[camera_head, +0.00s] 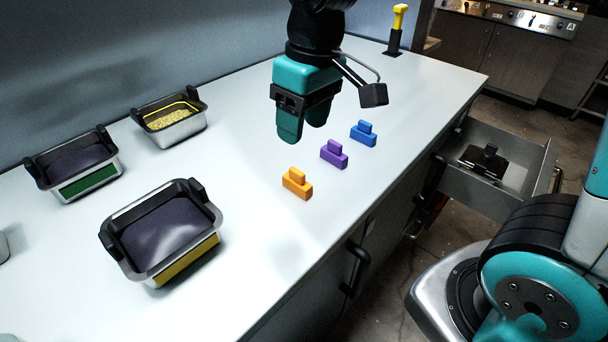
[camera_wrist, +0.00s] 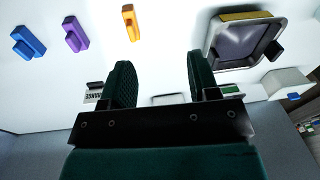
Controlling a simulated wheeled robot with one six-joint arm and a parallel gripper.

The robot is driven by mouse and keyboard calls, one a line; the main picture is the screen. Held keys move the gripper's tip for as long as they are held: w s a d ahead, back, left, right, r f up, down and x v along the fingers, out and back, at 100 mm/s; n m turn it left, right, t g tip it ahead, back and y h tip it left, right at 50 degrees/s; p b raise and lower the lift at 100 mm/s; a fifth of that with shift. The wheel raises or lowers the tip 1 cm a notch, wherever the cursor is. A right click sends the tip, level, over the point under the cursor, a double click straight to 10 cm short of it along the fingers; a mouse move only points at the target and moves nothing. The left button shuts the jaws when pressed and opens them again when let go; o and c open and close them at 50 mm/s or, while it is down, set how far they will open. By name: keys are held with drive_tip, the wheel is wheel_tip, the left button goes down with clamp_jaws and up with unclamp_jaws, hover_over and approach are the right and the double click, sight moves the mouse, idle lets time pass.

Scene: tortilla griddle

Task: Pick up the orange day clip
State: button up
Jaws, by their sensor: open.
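The orange day clip (camera_head: 297,184) lies on the white counter, nearest of a row of three clips in the head view. It also shows in the wrist view (camera_wrist: 131,23), beyond my fingertips and between their lines. My gripper (camera_head: 303,130) is open and empty above the counter, behind the clips in the head view. Its two teal fingers also show in the wrist view (camera_wrist: 160,80), apart with nothing between them. A purple clip (camera_head: 334,154) and a blue clip (camera_head: 363,133) stand in line with the orange one.
A tub with a yellow label (camera_head: 180,266), a green-labelled tub (camera_head: 90,186) and a tub of yellow bits (camera_head: 176,131) stand left on the counter (camera_head: 260,245). A yellow-topped tool (camera_head: 397,25) stands at the back. An open drawer (camera_head: 510,150) juts out at right.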

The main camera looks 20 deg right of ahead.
drive_tip(key=m+h, duration=0.1)
drive_tip(key=h, duration=0.1)
hover_over(297, 171)
drive_tip(key=f, duration=0.7)
drive_tip(key=f+p, duration=0.1)
drive_tip(key=f, duration=0.5)
drive_tip(key=shift+w+d, duration=0.15)
drive_tip(key=shift+d, duration=0.05)
drive_tip(key=f, duration=0.2)
drive_tip(key=f+p, duration=0.1)
drive_tip(key=f, duration=0.2)
drive_tip(key=shift+a+f+p, duration=0.2)
drive_tip(key=shift+f+p, duration=0.1)
drive_tip(key=c, duration=1)
